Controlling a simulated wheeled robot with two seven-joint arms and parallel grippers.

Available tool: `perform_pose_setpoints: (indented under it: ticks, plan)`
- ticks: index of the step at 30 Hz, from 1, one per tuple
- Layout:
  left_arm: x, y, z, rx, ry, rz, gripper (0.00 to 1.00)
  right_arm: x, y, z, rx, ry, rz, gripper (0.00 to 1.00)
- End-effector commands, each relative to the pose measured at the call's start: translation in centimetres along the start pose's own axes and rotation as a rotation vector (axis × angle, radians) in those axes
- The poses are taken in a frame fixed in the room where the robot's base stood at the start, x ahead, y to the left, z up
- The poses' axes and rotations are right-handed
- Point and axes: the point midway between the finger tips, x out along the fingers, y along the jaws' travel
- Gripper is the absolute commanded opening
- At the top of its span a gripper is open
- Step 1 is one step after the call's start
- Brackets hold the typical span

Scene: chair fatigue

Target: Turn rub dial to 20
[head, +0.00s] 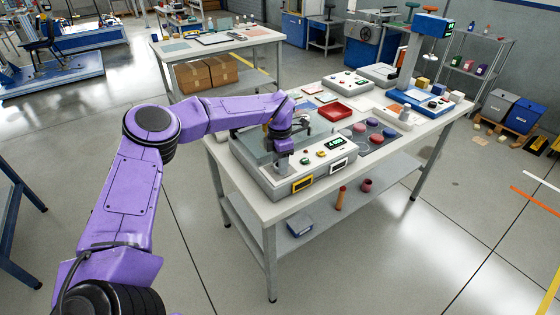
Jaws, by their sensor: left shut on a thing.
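My left gripper (283,161) points down onto the top panel of a grey test machine (262,172) on the white table. It is shut on what appears to be the rub dial, which its jaws hide; I cannot read the dial's setting. A green-lit display (335,143) and several small coloured buttons (320,153) are to the right of the gripper. A yellow-framed display (303,184) and a white-framed display (338,166) sit on the machine's front face; their digits are too small to read. My right gripper is out of view.
A red tray (336,112), a dark pad with several round pieces (372,134) and a blue-and-white device (425,101) are on the table to the right. A second control box (347,83) stands behind. The lower shelf (375,179) holds a few small items.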

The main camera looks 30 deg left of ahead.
Motion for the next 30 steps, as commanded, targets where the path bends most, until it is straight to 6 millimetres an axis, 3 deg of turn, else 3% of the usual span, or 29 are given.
perform_pose_setpoints:
  ticks: [14, 15, 17, 26, 30]
  plan:
    - [0.0, 0.0, 0.0, 0.016, 0.001, 0.000, 0.13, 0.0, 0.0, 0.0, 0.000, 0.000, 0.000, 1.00]
    - [0.0, 0.0, 0.0, 0.016, 0.001, 0.000, 0.47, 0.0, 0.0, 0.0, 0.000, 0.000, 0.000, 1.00]
    - [0.0, 0.0, 0.0, 0.015, 0.001, 0.001, 0.67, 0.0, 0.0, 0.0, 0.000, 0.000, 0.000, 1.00]
    - [-0.1, 0.0, 0.1, 0.015, 0.000, 0.001, 0.69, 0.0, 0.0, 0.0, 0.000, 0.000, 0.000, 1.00]
    - [-1.7, 0.1, 0.1, 0.015, -0.004, 0.004, 0.69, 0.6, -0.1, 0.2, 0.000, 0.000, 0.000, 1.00]
